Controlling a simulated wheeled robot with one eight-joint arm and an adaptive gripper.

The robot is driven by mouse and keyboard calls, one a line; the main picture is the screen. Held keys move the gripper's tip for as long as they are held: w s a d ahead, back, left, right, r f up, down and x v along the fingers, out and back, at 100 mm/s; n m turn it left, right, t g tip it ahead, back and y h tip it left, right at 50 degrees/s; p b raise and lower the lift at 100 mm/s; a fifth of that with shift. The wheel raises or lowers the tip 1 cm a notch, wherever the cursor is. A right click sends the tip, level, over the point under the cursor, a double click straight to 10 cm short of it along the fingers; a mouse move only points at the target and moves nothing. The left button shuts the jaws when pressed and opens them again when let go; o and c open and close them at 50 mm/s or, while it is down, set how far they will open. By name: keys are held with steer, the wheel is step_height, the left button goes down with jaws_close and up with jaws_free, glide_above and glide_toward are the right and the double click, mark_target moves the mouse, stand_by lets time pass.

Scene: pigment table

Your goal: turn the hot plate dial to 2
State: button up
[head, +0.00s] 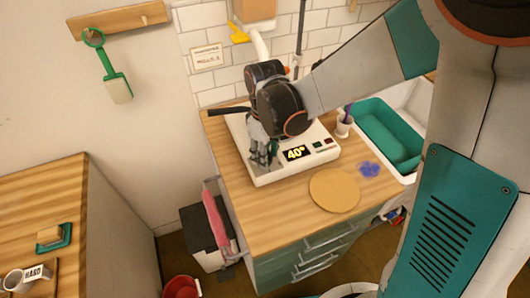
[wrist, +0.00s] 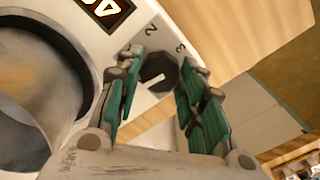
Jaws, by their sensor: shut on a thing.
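The white hot plate (head: 262,181) stands on the wooden counter, and its lit display (head: 296,153) reads 40°. Its dark, faceted dial (wrist: 158,70) shows in the wrist view with a short white pointer line on it. The printed marks 2 and 3 stand beyond the dial; I cannot tell which mark the pointer selects. My gripper (wrist: 162,66) is shut on the dial, with one teal finger on each side. In the head view my gripper (head: 264,155) is at the front left of the hot plate and hides the dial.
A round cork mat (head: 334,190) and a blue pigment patch (head: 369,169) lie right of the hot plate. A white cup (head: 343,127) stands behind them, near the sink with a teal basin (head: 388,134). A pink cloth (head: 216,220) hangs at the counter's left side.

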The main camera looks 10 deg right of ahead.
steer(key=m, duration=0.5)
steer(key=shift+b, duration=0.3)
steer(key=m, duration=0.5)
steer(key=shift+m, duration=0.4)
steer(key=m, duration=0.5)
steer(key=shift+b, duration=0.35)
steer(key=m, duration=0.6)
steer(key=o, duration=1.1)
